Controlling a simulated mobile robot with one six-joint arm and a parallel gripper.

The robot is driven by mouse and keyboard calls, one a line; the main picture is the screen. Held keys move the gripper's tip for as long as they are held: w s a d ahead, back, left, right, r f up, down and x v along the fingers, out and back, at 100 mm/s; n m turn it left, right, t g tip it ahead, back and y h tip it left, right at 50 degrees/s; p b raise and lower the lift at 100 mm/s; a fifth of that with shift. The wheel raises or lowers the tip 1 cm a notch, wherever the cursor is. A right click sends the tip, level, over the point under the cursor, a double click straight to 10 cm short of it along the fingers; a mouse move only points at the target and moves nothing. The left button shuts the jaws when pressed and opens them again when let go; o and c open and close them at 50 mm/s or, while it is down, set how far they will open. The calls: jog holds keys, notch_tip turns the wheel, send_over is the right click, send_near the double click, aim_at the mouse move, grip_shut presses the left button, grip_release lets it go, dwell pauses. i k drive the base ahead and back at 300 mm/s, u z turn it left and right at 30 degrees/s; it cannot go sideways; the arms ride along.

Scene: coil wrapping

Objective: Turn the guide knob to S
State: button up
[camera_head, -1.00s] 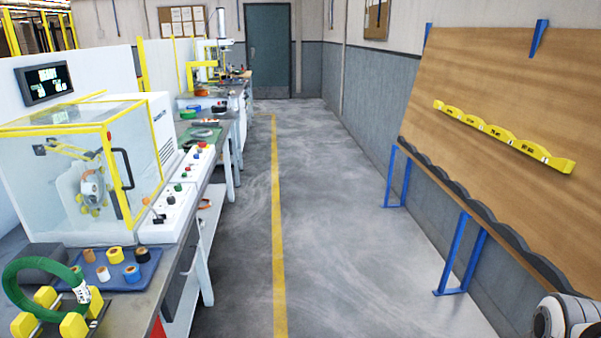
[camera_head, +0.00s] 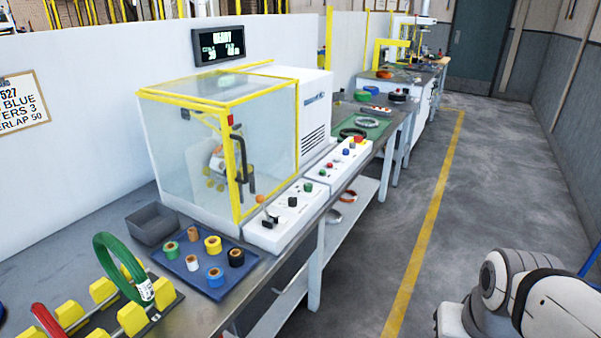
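The wrapping machine (camera_head: 215,150) stands on the bench, a clear enclosure with yellow edges and a black handle on its front. A white control panel (camera_head: 280,222) in front of it carries several small knobs, among them a black knob (camera_head: 292,201) and a black lever-like control (camera_head: 270,218). A second panel section (camera_head: 335,168) behind it carries coloured buttons. The lettering is too small to read, so I cannot tell which knob is the guide knob or where it points. Part of my arm shows at the lower right; my gripper is out of view.
A blue tray (camera_head: 203,284) with tape rolls and a grey bin (camera_head: 153,224) sit on the bench. A green coil (camera_head: 122,268) stands in a rack with yellow blocks (camera_head: 133,319). A display (camera_head: 218,45) hangs behind. The floor (camera_head: 365,230) right of the bench is clear.

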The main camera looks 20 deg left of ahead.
aim_at(292, 201)
jog(key=u, duration=0.4)
jog(key=i, duration=1.55)
jog(key=u, duration=0.35)
